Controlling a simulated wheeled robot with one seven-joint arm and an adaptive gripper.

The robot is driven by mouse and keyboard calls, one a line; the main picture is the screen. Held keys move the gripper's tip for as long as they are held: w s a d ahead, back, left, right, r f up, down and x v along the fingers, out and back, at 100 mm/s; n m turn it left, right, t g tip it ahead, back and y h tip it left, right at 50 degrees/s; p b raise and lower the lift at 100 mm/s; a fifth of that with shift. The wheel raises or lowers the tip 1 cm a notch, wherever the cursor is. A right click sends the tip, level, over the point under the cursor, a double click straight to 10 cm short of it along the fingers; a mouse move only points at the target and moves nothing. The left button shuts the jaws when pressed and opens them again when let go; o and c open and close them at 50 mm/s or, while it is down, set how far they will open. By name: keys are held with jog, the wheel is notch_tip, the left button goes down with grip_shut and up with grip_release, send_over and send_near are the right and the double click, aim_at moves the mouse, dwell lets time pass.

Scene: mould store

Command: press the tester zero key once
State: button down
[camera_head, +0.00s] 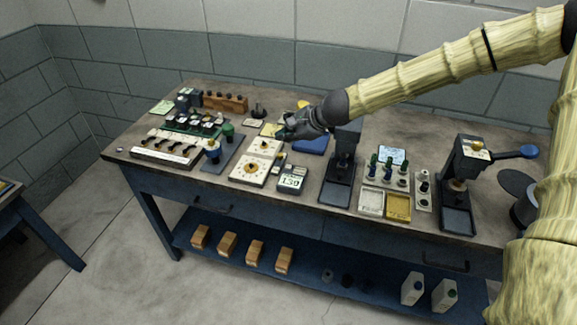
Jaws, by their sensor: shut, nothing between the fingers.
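My gripper (287,132) is shut and empty. It reaches in from the right, above the back middle of the bench (240,192), over the area behind the white panels. A small dark box with a lit display (290,182) reading about 139 lies near the front edge. White panels with yellow knobs (250,170) lie left of it. I cannot tell which of these is the tester. The zero key is too small to make out, or hidden. My gripper is apart from the display box; I cannot tell whether it touches anything below it.
A dark press-like stand (338,187) stands right of the display box, and another with a blue handle (460,190) farther right. Between them are trays (397,207) and small bottles.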

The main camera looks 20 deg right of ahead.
aim_at(288, 167)
jog(key=shift+f, duration=0.15)
notch_tip(288, 167, down, 8)
jog(key=b, duration=0.8)
jog(key=shift+f, duration=0.25)
jog(key=shift+f, duration=0.15)
dwell(0.9)
jog(key=shift+f+b, duration=0.25)
jog(key=shift+b, duration=0.1)
jog(key=shift+f+b, duration=0.3)
jog(key=shift+f, duration=0.15)
dwell(0.9)
jog(key=shift+r, duration=0.1)
jog(key=shift+r+p, duration=0.85)
jog(key=shift+p, duration=0.05)
